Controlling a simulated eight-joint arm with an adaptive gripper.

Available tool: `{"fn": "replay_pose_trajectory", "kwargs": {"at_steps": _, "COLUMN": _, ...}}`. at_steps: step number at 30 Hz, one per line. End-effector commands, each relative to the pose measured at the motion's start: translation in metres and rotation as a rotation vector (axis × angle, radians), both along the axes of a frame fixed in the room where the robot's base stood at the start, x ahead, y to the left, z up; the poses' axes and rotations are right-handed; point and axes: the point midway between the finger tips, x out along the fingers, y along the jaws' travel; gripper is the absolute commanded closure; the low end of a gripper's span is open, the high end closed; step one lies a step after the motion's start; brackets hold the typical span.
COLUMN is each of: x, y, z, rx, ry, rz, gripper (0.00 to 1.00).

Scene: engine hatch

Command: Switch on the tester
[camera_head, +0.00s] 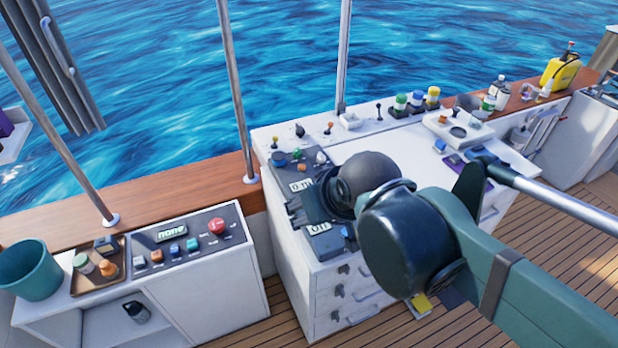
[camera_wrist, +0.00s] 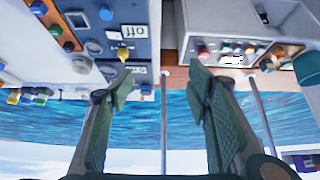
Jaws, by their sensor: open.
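A dark instrument panel stands on the white drawer cabinet, partly hidden by my arm in the head view. It carries a small display reading "Off" (camera_head: 319,228), and another display (camera_head: 301,184) shows farther back. No label names the tester, so I cannot tell which device it is. In the wrist view the picture is upside down; the "Off" display (camera_wrist: 134,31) and a yellow knob (camera_wrist: 123,52) sit left of my fingers. My gripper (camera_wrist: 158,88) is open and empty, with its fingers wide apart. In the head view my gripper (camera_head: 293,211) is above the panel, largely covered by the wrist.
A left console (camera_head: 190,238) has a display reading "none", coloured buttons and a red mushroom button (camera_head: 217,226). A brown tray (camera_head: 88,285) and a teal bucket (camera_head: 32,272) stand left of it. Metal poles rise behind. Bottles and a yellow sprayer (camera_head: 561,72) stand at the right.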

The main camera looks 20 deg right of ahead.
Motion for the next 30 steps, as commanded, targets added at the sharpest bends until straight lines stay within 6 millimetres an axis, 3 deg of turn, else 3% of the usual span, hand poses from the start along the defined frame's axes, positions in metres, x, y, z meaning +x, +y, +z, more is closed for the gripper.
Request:
{"fn": "replay_pose_trajectory", "kwargs": {"at_steps": 1, "x": 0.001, "y": 0.0, "z": 0.001, "rx": 0.0, "ry": 0.002, "rz": 0.0, "gripper": 0.58}}
{"fn": "replay_pose_trajectory", "kwargs": {"at_steps": 11, "x": 0.011, "y": -0.008, "z": 0.004, "rx": -0.001, "ry": 0.046, "rz": -0.006, "gripper": 1.0}}
{"fn": "replay_pose_trajectory", "kwargs": {"at_steps": 30, "x": 0.044, "y": -0.037, "z": 0.006, "rx": 0.005, "ry": 0.206, "rz": -0.011, "gripper": 1.0}}
